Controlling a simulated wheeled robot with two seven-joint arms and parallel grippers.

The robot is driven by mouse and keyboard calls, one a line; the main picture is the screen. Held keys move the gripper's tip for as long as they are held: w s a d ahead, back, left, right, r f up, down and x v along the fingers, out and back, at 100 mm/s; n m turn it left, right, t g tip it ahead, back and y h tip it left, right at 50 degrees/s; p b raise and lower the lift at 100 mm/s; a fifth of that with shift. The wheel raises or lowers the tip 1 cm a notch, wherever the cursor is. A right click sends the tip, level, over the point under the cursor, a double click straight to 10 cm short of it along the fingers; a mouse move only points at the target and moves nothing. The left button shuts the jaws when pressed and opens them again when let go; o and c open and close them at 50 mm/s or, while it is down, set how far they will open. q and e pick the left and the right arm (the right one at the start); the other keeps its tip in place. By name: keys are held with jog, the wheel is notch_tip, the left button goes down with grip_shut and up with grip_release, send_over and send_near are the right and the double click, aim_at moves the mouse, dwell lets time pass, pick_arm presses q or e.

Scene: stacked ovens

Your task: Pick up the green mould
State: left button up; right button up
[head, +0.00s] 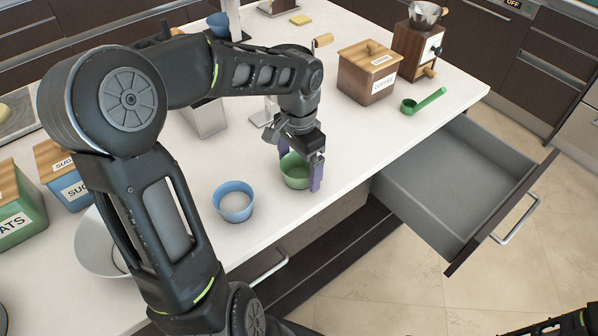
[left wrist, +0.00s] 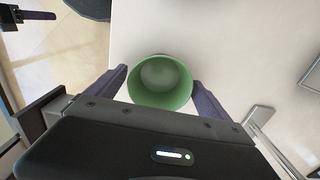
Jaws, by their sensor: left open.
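The green mould (head: 293,181) is a small round cup standing upright on the white counter, close to its front edge. My left gripper (head: 300,168) is open and is over the mould, with one purple finger on each side of it. In the left wrist view the mould (left wrist: 161,84) sits between the two spread fingers, its hollow inside facing the camera. I cannot tell whether either finger touches it. One purple finger of my right gripper (left wrist: 36,15) shows at the top left of the left wrist view; its jaws are not clear.
A blue mould (head: 233,203) stands left of the green one. An open grey drawer (head: 445,190) juts out below the counter's front edge. A green scoop (head: 424,101), a wooden coffee box (head: 367,75) and a grinder (head: 416,52) stand farther back right.

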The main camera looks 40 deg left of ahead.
pick_arm(q)
jog(key=shift+c, duration=0.5)
jog(key=c, duration=1.5)
notch_tip(320, 180, up, 10)
jog(key=shift+b, duration=0.35)
